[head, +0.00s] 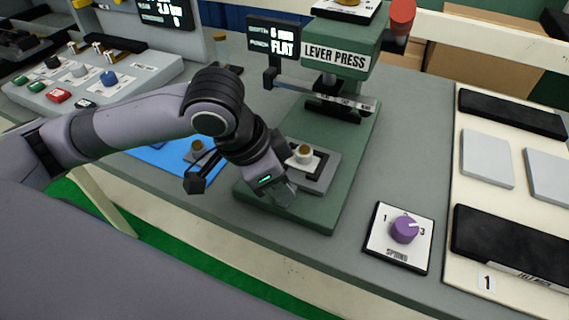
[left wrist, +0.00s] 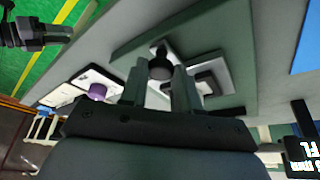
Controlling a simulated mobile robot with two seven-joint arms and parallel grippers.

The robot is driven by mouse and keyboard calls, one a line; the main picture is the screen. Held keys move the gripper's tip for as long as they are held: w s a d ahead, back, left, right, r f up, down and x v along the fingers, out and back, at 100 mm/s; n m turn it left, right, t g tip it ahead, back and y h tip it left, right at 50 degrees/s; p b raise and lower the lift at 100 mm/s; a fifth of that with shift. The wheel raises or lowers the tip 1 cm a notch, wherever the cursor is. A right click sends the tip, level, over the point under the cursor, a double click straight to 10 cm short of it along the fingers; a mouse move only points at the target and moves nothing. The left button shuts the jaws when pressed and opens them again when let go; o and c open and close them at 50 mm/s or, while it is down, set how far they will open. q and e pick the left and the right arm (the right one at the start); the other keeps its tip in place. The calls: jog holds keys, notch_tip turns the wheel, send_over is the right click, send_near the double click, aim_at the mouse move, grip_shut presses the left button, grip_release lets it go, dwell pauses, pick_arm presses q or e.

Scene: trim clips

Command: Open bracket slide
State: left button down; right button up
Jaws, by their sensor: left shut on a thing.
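The lever press (head: 335,57) stands on a green base at the middle of the bench. On its base is a grey slide plate (head: 325,182) with a black bracket and a pale pad holding a small brass-coloured cup (head: 304,152). My left gripper (head: 284,194) is at the plate's front edge. In the left wrist view its fingers (left wrist: 160,85) are shut on a black knob (left wrist: 160,62) at the slide. The fingertips hide part of the knob and plate. A dark part at the upper left of that view looks like my right gripper (left wrist: 32,35); its jaws are unclear.
A panel with a purple dial (head: 404,229) lies right of the press. A cream board (head: 505,195) with grey and black pads is at the far right. A blue mat (head: 172,157) lies left of the base, partly behind my arm. A button console (head: 75,85) is at the left.

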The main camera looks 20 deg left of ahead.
pick_arm(q)
jog(key=c, duration=0.8)
grip_release()
jog(key=shift+w, duration=0.1)
jog(key=p+v, duration=0.1)
jog(key=v, duration=0.6)
jog(key=shift+r, duration=0.1)
